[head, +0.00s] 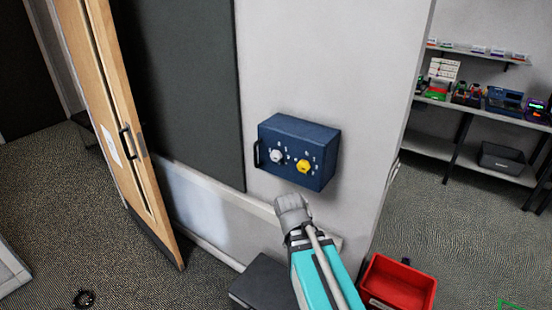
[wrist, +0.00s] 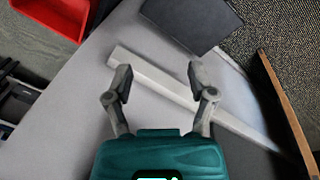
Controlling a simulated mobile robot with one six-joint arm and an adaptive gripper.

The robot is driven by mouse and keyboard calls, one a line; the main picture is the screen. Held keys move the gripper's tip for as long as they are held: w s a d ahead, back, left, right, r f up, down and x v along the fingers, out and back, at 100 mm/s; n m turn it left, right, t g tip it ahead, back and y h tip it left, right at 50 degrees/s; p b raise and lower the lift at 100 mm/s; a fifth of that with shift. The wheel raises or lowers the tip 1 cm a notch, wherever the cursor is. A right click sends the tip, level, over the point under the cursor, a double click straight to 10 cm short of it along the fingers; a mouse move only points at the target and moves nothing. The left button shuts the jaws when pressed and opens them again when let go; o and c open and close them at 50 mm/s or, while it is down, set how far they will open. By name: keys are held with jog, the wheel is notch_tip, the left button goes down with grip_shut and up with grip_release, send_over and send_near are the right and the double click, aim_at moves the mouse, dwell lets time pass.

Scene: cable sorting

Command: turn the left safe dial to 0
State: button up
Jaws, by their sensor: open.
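A dark blue safe box (head: 298,150) is fixed to the pale wall in the head view. Its front has a silver-white left dial (head: 277,156) and a yellow right dial (head: 304,166), with small white marks around them. The marks are too small to read. A dark handle (head: 257,154) is at the box's left edge. My arm reaches up from below, its grey part just under the box and apart from the dials in the picture. In the wrist view my gripper (wrist: 159,78) is open, with nothing between its fingers. The safe does not show there.
A wooden door (head: 130,130) stands at the left. A pale rail (head: 215,185) runs along the wall below the safe. A red bin (head: 398,285) and a dark grey box (head: 262,280) are low by the wall. Shelves (head: 480,110) with small items stand at the right.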

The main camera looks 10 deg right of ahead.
jog(key=shift+o, duration=0.5)
jog(key=w+m+h, duration=0.1)
jog(key=w+r+m+t+h, duration=0.1)
jog(key=w, duration=0.1)
jog(key=w+r+t+h, duration=0.1)
jog(key=w+h, duration=0.1)
jog(key=shift+w+d+r+m, duration=0.1)
jog(key=shift+d+r+m, duration=0.1)
jog(key=shift+m, duration=0.2)
jog(key=m+t+h+b, duration=0.1)
jog(key=m+t+h, duration=0.5)
jog(key=t, duration=0.4)
send_near(274, 158)
jog(key=shift+s+a+f+n+h, duration=0.2)
jog(key=shift+s+a+n, duration=0.1)
jog(key=shift+s+a, duration=0.2)
jog(key=shift+s+a+f+n+h, duration=0.2)
jog(key=shift+s+a+n, duration=0.15)
jog(key=shift+a, duration=0.25)
jog(key=x, duration=1.3)
jog(key=shift+w+d, duration=0.25)
jog(key=shift+w, duration=0.05)
